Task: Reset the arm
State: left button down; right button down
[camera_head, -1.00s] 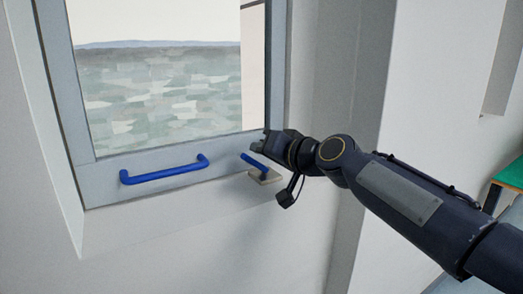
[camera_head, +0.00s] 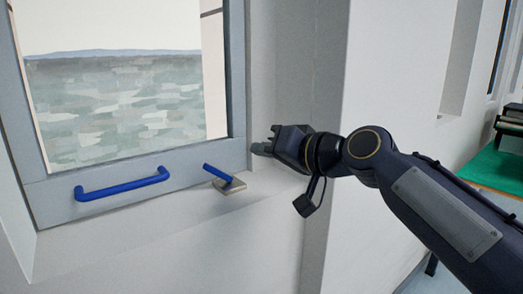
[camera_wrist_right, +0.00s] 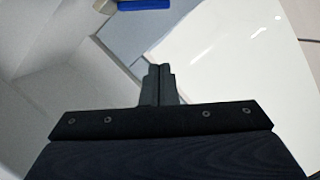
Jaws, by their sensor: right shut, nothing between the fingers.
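My right gripper (camera_head: 262,142) is in front of the wall at the right side of the window, in the head view. It is shut and empty, with its fingers together in the right wrist view (camera_wrist_right: 158,85). It is apart from the small blue lever (camera_head: 217,173), which sits on a pale base (camera_head: 229,185) on the sill to its left. A long blue handle (camera_head: 123,184) is fixed to the lower window frame (camera_head: 60,204). A blue piece (camera_wrist_right: 146,4) shows at the top of the right wrist view. My left gripper is not in view.
The window pane (camera_head: 120,105) shows water outside. A white wall corner (camera_head: 335,110) stands close behind my right arm. A green-topped table (camera_head: 497,165) with dark objects on it is at the far right. The space below the sill looks clear.

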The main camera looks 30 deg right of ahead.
jog(key=s+a+f+n+g+p, duration=0.1)
jog(key=s+a+f+g, duration=0.2)
jog(key=s+f, duration=0.55)
jog(key=s+a+f+n+g+p, duration=0.1)
jog(key=s+a+f+g+p, duration=0.25)
jog(key=f, duration=0.75)
jog(key=s+a+f+n+g, duration=0.1)
jog(key=s+a+f+g, duration=0.2)
jog(key=s+f, duration=0.55)
jog(key=w+d+r+t+y+p, duration=0.1)
jog(key=w+d+r, duration=0.3)
jog(key=w+r, duration=0.55)
jog(key=w+d+r+t+y+p, duration=0.15)
jog(key=w+d+r, duration=0.45)
jog(key=r, duration=0.6)
jog(key=w+d+r+t+y+p, duration=0.1)
jog(key=w+d+r+p, duration=0.15)
jog(key=w+r, duration=0.75)
jog(key=shift+m, duration=0.3)
jog(key=x, duration=0.3)
jog(key=s+x, duration=0.1)
jog(key=x, duration=0.3)
jog(key=a+f+x, duration=0.1)
jog(key=x, duration=0.2)
jog(key=shift+s+a+f, duration=0.1)
jog(key=shift+s+f, duration=0.1)
jog(key=shift+a+f, duration=0.35)
jog(key=shift+f, duration=0.15)
